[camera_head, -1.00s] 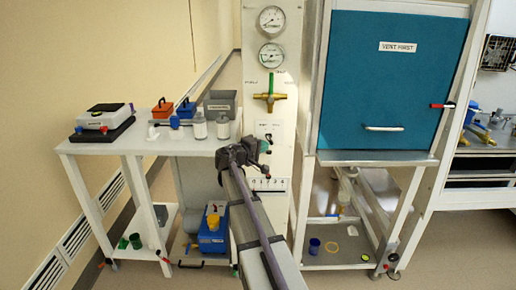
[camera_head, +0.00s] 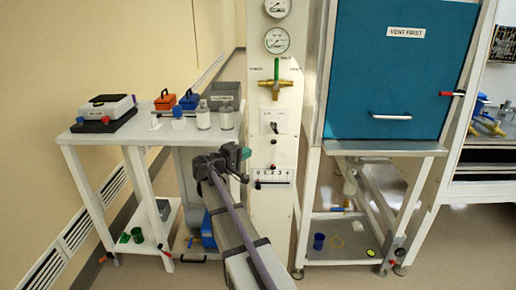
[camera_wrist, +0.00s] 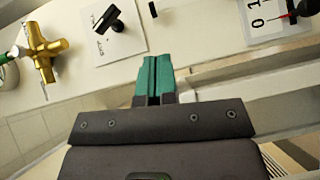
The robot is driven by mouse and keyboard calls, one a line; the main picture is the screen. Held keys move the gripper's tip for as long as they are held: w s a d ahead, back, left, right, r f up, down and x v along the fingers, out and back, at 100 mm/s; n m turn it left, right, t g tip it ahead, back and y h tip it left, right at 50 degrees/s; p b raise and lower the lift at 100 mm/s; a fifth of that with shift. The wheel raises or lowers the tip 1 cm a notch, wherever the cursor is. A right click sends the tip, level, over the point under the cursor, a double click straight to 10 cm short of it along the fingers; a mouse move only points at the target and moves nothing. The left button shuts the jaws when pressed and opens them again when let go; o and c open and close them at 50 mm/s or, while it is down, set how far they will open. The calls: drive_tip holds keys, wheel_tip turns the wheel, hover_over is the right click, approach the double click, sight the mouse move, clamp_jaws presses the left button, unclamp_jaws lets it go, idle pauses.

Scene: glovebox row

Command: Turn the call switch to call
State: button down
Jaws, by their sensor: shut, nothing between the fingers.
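The likely call switch (camera_head: 273,127) is a black lever on a white plate, on the white column's front below the brass valve. It also shows in the wrist view (camera_wrist: 108,20) at the top, with a label too small to read surely. My gripper (camera_head: 245,154) is lower and left of the switch in the head view. Its green fingers (camera_wrist: 154,66) are together and empty in the wrist view, apart from the switch. The lever stands tilted on its plate.
A brass valve (camera_head: 275,84) with a green handle sits above the switch. A white side table (camera_head: 90,135) stands left; a blue-fronted hood (camera_head: 400,75) stands right.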

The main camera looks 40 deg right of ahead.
drive_tip(key=s+d+r+m+t+y+p, duration=0.2)
drive_tip(key=s+d+m+y+p, duration=1.15)
drive_tip(key=s+d, duration=0.85)
drive_tip(key=w+a+r+t+y+p, duration=0.2)
drive_tip(key=w+r+t, duration=0.1)
drive_tip(key=r+t, duration=0.2)
drive_tip(key=w+a+r+t+y+p, duration=0.2)
drive_tip(key=w+a+r+t, duration=0.1)
drive_tip(key=r+t, duration=0.2)
drive_tip(key=b, duration=0.4)
approach(274, 128)
drive_tip(key=w+d+f, duration=0.2)
drive_tip(key=w+d, duration=0.2)
drive_tip(key=d, duration=0.1)
drive_tip(key=shift+w+a+f+b, duration=0.4)
drive_tip(key=shift+a+b, duration=0.05)
drive_tip(key=shift+a, duration=0.1)
drive_tip(key=shift+w+a+f+b, duration=0.4)
drive_tip(key=shift+w+a, duration=0.05)
drive_tip(key=shift+a, duration=0.15)
drive_tip(key=shift+w+a+f, duration=0.15)
drive_tip(key=shift+w+a, duration=0.2)
drive_tip(key=shift+a, duration=0.05)
